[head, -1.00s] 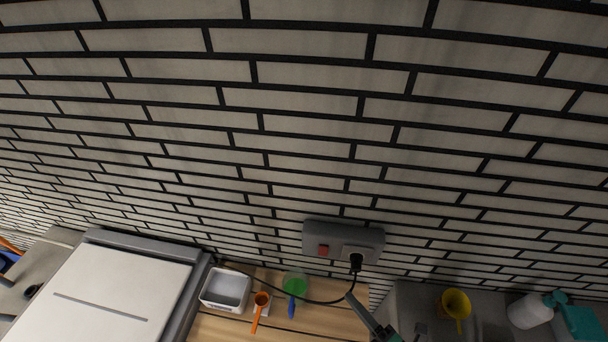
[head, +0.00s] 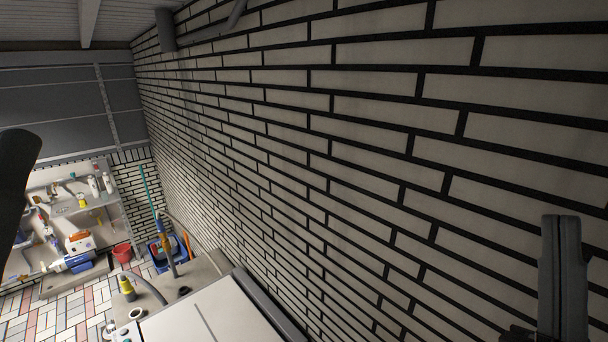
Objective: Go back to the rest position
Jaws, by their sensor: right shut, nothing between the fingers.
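My right gripper (head: 563,280) is at the lower right of the head view, in front of the brick wall. Its dark fingers point up and lie together, with nothing held between them. A dark, blurred shape (head: 14,185) cuts in at the left edge; I cannot tell which part of it this is, and no left gripper fingers show. No wire hangers are in view.
A white-topped appliance (head: 215,315) stands at the bottom centre against the brick wall (head: 330,150). At the far left are cluttered shelves (head: 75,205), a red bucket (head: 122,252) and a blue bucket (head: 165,250). Patterned floor tiles (head: 60,308) show at the lower left.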

